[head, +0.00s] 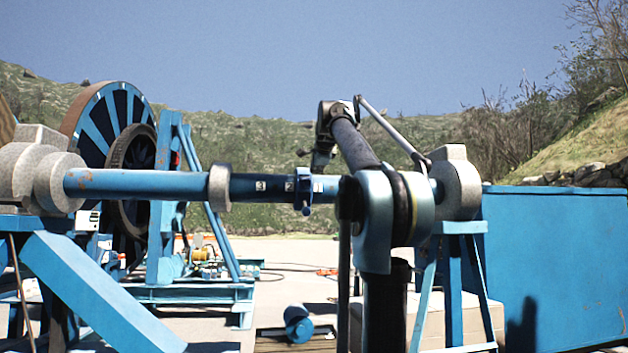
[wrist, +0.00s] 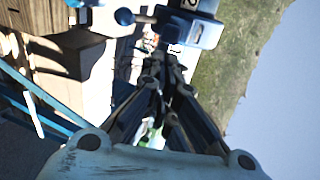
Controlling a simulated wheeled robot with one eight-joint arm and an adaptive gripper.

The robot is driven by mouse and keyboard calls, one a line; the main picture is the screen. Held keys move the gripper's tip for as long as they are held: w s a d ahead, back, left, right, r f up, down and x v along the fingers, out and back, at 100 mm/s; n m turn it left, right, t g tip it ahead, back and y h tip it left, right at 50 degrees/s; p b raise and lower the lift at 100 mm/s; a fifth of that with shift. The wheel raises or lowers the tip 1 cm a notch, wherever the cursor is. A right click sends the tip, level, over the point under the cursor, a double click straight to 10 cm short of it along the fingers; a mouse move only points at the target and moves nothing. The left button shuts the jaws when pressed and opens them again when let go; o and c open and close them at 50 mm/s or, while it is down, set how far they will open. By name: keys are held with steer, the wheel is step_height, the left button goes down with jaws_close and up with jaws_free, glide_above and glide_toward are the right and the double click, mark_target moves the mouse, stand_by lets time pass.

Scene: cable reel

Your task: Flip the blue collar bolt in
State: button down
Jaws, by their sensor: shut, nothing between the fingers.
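The blue collar (head: 303,188) sits around the dark blue shaft in the head view, close to the numbers printed on it. In the wrist view the collar (wrist: 203,32) is at the top, and its bolt (wrist: 126,16) sticks out to the left with a round blue knob on a metal pin. My gripper (head: 318,170) points down just above and right of the collar in the head view. In the wrist view my gripper (wrist: 165,68) is shut and empty, its fingertips just below the collar in the picture. I cannot tell whether they touch it.
The long blue shaft (head: 135,183) runs level between a grey bearing block (head: 50,180) at left and another (head: 458,180) at right. A large cable reel (head: 110,120) stands behind at left. A blue container (head: 560,265) fills the right side. Open sky lies above the shaft.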

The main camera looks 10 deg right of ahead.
steer(key=x, duration=1.1)
steer(key=shift+w+r, duration=0.15)
steer(key=shift+w, duration=1.05)
steer(key=shift+w, duration=0.1)
steer(key=shift+w, duration=1.65)
steer(key=shift+s+d, duration=0.1)
steer(key=shift+s, duration=0.1)
glide_toward(311, 182)
steer(key=v, duration=0.3)
steer(key=shift+s+f, duration=0.25)
steer(key=shift+s, duration=0.15)
